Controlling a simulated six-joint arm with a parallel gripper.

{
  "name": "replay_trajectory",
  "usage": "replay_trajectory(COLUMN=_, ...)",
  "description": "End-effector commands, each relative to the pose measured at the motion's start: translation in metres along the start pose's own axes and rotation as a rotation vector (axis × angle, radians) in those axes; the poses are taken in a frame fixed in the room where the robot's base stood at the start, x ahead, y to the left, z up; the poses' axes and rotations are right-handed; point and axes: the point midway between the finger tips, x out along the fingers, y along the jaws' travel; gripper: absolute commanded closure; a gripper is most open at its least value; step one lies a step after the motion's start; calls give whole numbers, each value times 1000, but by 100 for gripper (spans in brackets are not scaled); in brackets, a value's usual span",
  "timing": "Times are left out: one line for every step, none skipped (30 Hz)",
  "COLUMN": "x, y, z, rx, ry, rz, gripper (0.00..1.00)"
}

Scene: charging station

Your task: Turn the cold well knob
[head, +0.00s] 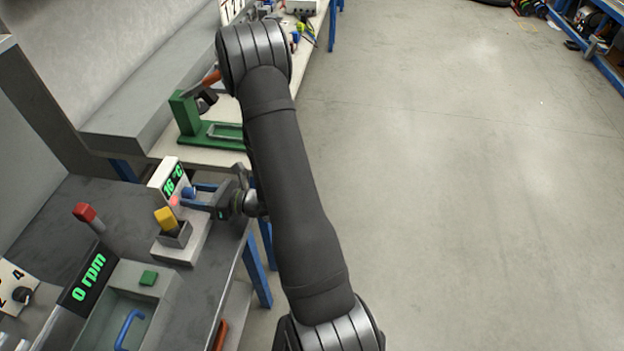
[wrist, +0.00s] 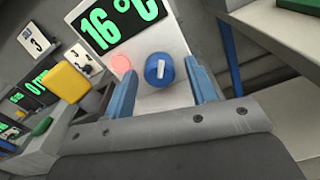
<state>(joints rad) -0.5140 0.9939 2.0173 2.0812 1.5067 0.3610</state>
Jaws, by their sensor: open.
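The cold well unit has a black display (wrist: 115,22) with green digits reading 16 °C, on a pale front panel (wrist: 172,38). Below the display is a round blue knob (wrist: 158,71) with a white mark, which looks close to upright in the wrist view. A pink round button (wrist: 121,64) is just left of the knob. My gripper (wrist: 162,76) is open, with one blue finger on each side of the knob. I cannot tell whether either finger touches it. In the head view my gripper (head: 190,197) is right in front of the unit (head: 164,173), and the knob is partly hidden.
A yellow block (head: 165,217) sits in a grey holder left of the knob. A green stand (head: 187,115) is behind on a pale bench. A grey box with a blue handle (head: 130,328) and a 0 rpm display (head: 88,278) are at the front left. Open floor lies right.

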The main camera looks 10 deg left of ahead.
Motion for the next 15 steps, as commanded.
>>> replay_trajectory(x=0, y=0, z=0, rx=46, ry=0, rz=0, gripper=48)
replay_trajectory(x=0, y=0, z=0, rx=76, ry=0, rz=0, gripper=48)
replay_trajectory(x=0, y=0, z=0, rx=115, ry=0, rz=0, gripper=48)
replay_trajectory(x=0, y=0, z=0, rx=145, ry=0, rz=0, gripper=48)
replay_trajectory(x=0, y=0, z=0, rx=175, ry=0, rz=0, gripper=48)
replay_trajectory(x=0, y=0, z=0, rx=215, ry=0, rz=0, gripper=48)
replay_trajectory(x=0, y=0, z=0, rx=245, ry=0, rz=0, gripper=48)
replay_trajectory(x=0, y=0, z=0, rx=274, ry=0, rz=0, gripper=48)
replay_trajectory(x=0, y=0, z=0, rx=315, ry=0, rz=0, gripper=48)
replay_trajectory(x=0, y=1, z=0, rx=344, ry=0, rz=0, gripper=48)
replay_trajectory(x=0, y=1, z=0, rx=374, ry=0, rz=0, gripper=48)
replay_trajectory(x=0, y=1, z=0, rx=415, ry=0, rz=0, gripper=48)
replay_trajectory(x=0, y=1, z=0, rx=444, ry=0, rz=0, gripper=48)
replay_trajectory(x=-3, y=0, z=0, rx=464, ry=0, rz=-2, gripper=48)
replay_trajectory(x=-14, y=-1, z=0, rx=459, ry=-2, rz=-6, gripper=48)
